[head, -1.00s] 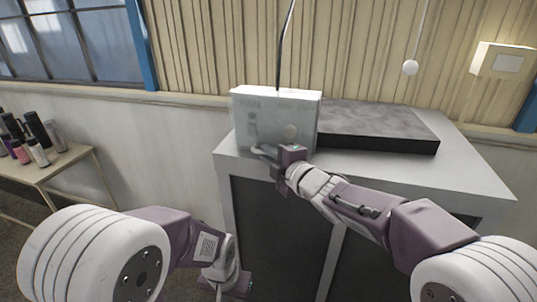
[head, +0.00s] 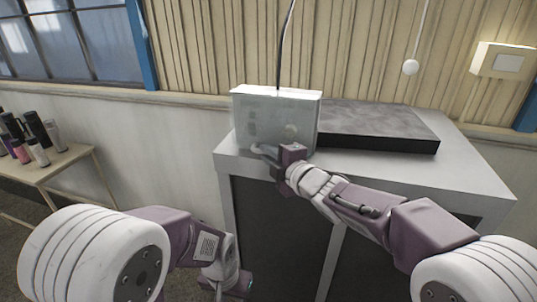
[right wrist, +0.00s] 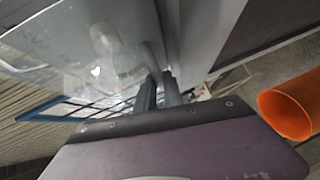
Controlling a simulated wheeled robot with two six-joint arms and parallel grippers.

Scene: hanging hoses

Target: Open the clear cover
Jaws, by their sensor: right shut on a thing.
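The clear cover (head: 273,119) is a see-through panel on the front of a pale box (head: 290,92) on the cabinet top; small shapes show dimly behind it. In the right wrist view the cover (right wrist: 70,50) fills the upper left. My right gripper (head: 268,151) is at the cover's lower edge, and its two fingers (right wrist: 159,90) are shut close together there. What they grip is mostly hidden, but they meet the cover's edge. The cover looks upright and closed. My left arm hangs low at the front left; its gripper (head: 240,285) is mostly hidden and its fingers are unclear.
The box stands on a grey cabinet (head: 480,185) with a dark slab (head: 380,125) to its right. A cable rises from the box. A table (head: 65,165) with several bottles stands at left. An orange cylinder (right wrist: 292,108) shows in the right wrist view.

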